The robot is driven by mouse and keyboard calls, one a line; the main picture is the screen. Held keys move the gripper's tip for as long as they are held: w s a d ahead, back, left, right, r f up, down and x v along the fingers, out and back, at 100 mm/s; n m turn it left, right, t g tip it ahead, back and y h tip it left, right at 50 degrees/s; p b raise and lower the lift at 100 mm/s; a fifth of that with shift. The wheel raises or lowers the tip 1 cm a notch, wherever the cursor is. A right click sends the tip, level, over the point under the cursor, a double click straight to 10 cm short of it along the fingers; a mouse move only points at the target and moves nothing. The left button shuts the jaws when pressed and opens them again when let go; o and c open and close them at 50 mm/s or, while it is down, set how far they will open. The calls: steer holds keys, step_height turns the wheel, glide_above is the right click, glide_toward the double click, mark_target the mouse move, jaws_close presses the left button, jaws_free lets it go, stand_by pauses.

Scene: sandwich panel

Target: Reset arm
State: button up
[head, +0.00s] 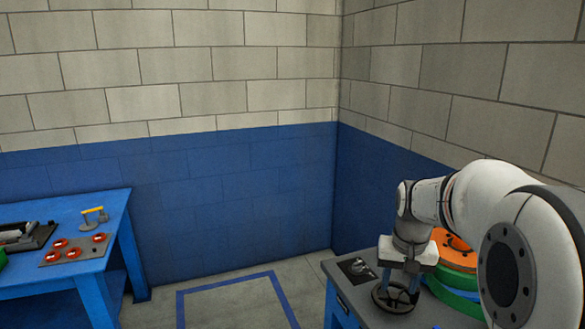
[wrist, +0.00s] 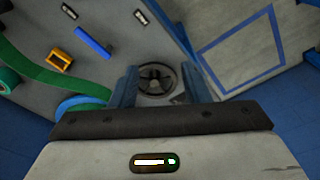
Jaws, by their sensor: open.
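My gripper (head: 399,287) is at the right in the head view, pointing down over a grey cabinet top. Its two blue fingers also show in the wrist view (wrist: 159,72), spread apart with a gap between them. A dark round wheel-like part (head: 382,300) sits under the fingers. In the wrist view the same dark round part (wrist: 157,79) appears between the fingers. I cannot tell whether the fingers touch it. My white arm comes in from the right edge.
The grey cabinet (head: 345,293) carries a dark knob plate (head: 357,268), an orange disc (head: 453,247) and a green ring (head: 455,297) close to my gripper. A blue table (head: 118,215) with red buttons and a yellow handle stands left. Bare floor with blue tape (head: 228,281) lies between.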

steer(key=s+a+n, duration=0.1)
steer(key=s+a, duration=0.1)
steer(key=s, duration=0.4)
steer(key=s+a+f+n+t, duration=0.1)
steer(key=s+a, duration=0.2)
steer(key=s, duration=0.3)
steer(key=s+a, duration=0.3)
steer(key=s, duration=0.3)
steer(key=shift+s+f+n+t, duration=0.15)
steer(key=shift+n+t, duration=0.15)
steer(key=shift+n, duration=0.1)
steer(key=shift+a, duration=0.1)
steer(key=shift+c, duration=0.6)
